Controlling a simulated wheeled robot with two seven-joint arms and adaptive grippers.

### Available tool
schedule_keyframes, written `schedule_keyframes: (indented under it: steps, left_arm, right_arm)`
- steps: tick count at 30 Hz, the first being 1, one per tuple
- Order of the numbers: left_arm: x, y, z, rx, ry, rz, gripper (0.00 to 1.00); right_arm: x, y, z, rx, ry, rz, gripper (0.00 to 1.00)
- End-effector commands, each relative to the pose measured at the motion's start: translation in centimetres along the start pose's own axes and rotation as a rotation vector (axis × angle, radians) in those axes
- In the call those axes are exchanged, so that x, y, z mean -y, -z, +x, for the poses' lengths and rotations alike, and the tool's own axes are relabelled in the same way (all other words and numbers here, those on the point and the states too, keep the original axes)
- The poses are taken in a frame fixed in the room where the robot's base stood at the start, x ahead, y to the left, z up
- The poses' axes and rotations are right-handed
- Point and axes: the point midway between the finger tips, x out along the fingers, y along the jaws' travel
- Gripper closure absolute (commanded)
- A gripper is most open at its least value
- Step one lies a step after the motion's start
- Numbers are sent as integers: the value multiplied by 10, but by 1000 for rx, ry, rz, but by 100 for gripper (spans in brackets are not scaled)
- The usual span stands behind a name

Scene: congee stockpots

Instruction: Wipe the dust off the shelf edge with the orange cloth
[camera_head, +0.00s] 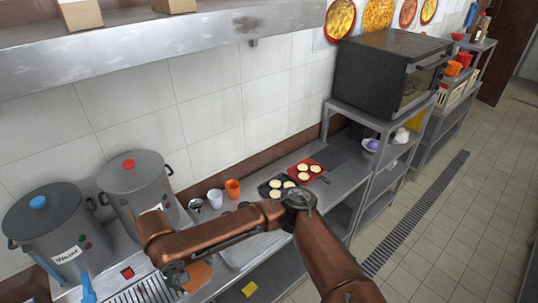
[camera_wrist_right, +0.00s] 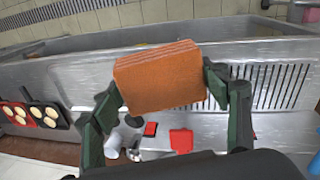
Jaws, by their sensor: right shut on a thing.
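The shelf edge (camera_head: 130,55) is a long metal front face across the top left of the head view. A dark dusty patch (camera_head: 262,24) shows toward its right end. The orange cloth (camera_wrist_right: 160,77) is a thick folded block between the fingers of my right gripper (camera_wrist_right: 165,92) in the wrist view. In the head view my right gripper (camera_head: 186,274) is low, over the counter in front of the pots, well below and apart from the shelf edge. Part of the cloth (camera_head: 197,277) shows beside it. My left gripper is not in view.
Two large lidded stockpots (camera_head: 55,235) (camera_head: 138,190) stand on the counter at left. Cups (camera_head: 232,188) and black and red pans (camera_head: 305,170) with round pale food lie farther right. A dark oven (camera_head: 385,72) stands on a rack. Open wall lies between counter and shelf.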

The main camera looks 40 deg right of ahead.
Motion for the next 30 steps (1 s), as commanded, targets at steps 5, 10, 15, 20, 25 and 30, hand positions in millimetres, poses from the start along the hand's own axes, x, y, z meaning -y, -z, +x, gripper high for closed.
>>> schedule_keyframes:
  steps: [5,10,15,20,25,30]
  left_arm:
    - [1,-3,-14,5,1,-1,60]
    - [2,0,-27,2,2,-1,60]
    - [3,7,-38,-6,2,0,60]
    - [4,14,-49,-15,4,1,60]
    - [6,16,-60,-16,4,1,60]
    - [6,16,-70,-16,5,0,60]
  right_arm:
    - [-27,23,-40,-40,-102,-109,51]
    - [-55,43,-75,-90,-208,-247,51]
    - [-90,60,-115,-172,-330,-396,51]
    - [-122,72,-150,-270,-435,-541,51]
    - [-156,81,-185,-393,-534,-682,51]
    - [-191,86,-222,-522,-623,-795,51]
